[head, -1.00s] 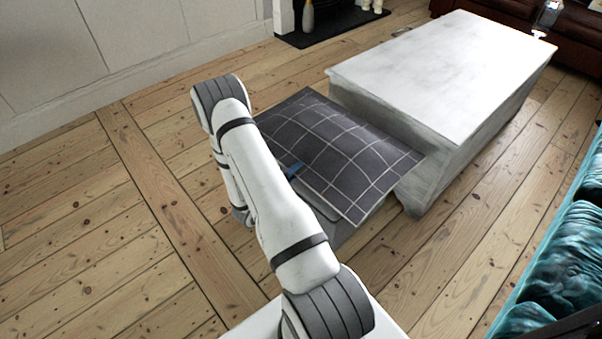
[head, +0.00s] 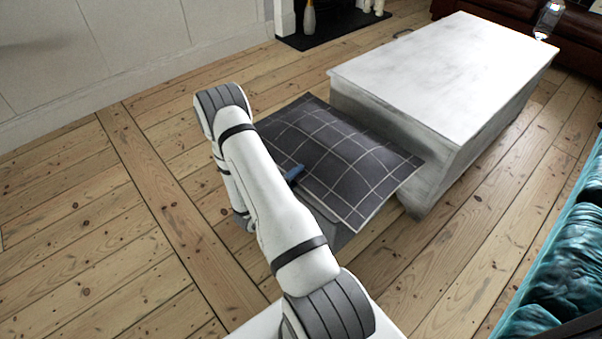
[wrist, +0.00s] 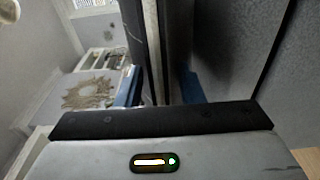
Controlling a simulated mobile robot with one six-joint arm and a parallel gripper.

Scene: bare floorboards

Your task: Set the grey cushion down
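The grey cushion (head: 345,160) is dark, with a white grid pattern. My gripper (head: 295,174) is at the cushion's left edge, with one blue finger showing there. In the wrist view my gripper (wrist: 160,88) has its blue fingers on either side of a dark edge (wrist: 168,45), shut on the cushion.
A whitewashed chest-like table (head: 440,70) stands right behind the cushion, with a glass item (head: 548,18) near its far end. A teal sofa (head: 565,260) is at the right edge. The floorboards (head: 100,240) at left are clear.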

